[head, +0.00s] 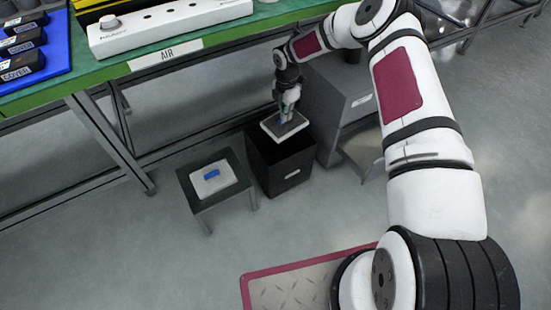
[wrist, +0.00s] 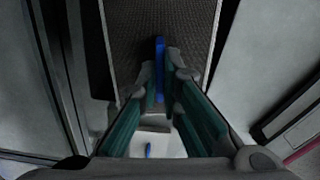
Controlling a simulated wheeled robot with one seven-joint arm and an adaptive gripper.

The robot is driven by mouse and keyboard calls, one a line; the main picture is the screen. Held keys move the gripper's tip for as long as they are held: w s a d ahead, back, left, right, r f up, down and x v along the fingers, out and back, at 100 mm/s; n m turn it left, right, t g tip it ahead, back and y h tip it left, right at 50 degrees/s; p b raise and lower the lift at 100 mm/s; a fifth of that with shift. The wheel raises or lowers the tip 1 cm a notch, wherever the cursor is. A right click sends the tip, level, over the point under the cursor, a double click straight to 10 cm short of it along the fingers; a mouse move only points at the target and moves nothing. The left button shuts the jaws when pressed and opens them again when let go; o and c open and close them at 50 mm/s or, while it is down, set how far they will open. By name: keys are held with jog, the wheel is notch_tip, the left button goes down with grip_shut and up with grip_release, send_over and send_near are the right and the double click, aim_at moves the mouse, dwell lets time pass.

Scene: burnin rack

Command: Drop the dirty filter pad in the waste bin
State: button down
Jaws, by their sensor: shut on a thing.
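The dirty filter pad (head: 294,129) is a dark grey square with a pale frame. It is above the open-topped black waste bin (head: 279,173) and hides most of its opening. My gripper (head: 287,115) points down and is shut on the pad's blue tab (wrist: 160,62). In the wrist view the dark textured face of the pad (wrist: 135,38) fills the top middle, and the fingertips of my gripper (wrist: 161,82) press the tab from both sides. I cannot see the inside of the bin.
A low grey table (head: 195,188) left of the bin carries a white pad (head: 214,180) with a blue tab. A grey cabinet (head: 337,98) stands close on the bin's right. The green bench (head: 115,70) overhangs behind. Floor in front is clear.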

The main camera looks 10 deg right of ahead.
aim_at(284, 125)
jog(key=shift+f+b, duration=1.8)
jog(key=shift+f, duration=1.15)
jog(key=c, duration=1.7)
grip_release()
notch_tip(284, 125, up, 8)
jog(key=shift+f, duration=0.25)
